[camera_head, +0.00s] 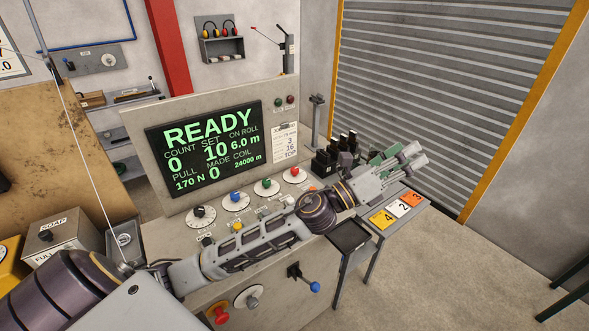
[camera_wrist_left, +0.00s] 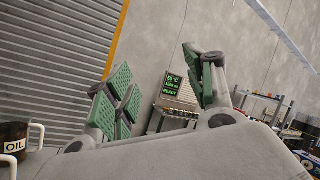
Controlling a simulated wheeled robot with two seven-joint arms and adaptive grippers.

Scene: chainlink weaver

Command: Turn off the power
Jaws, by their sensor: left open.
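The machine's control panel (camera_head: 162,110) has a black screen (camera_head: 205,150) with green text reading READY. A lever with a blue knob (camera_head: 314,287) sits low on the machine's front, beside a grey knob (camera_head: 248,297) and a red button (camera_head: 219,314). Which of these controls the power cannot be told. Black, blue, green and red dials line the ledge below the screen. My left arm crosses in front of the ledge. My left gripper (camera_head: 405,162) is open and empty, beyond the right end of the machine. Its green-padded fingers stand apart in the left wrist view (camera_wrist_left: 160,88). My right gripper is not in view.
A small side table with numbered tiles (camera_head: 397,210) and a black tray (camera_head: 349,236) stand right of the machine. Black fixtures (camera_head: 335,155) stand near my left gripper. A soap box (camera_head: 60,238) is at left.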

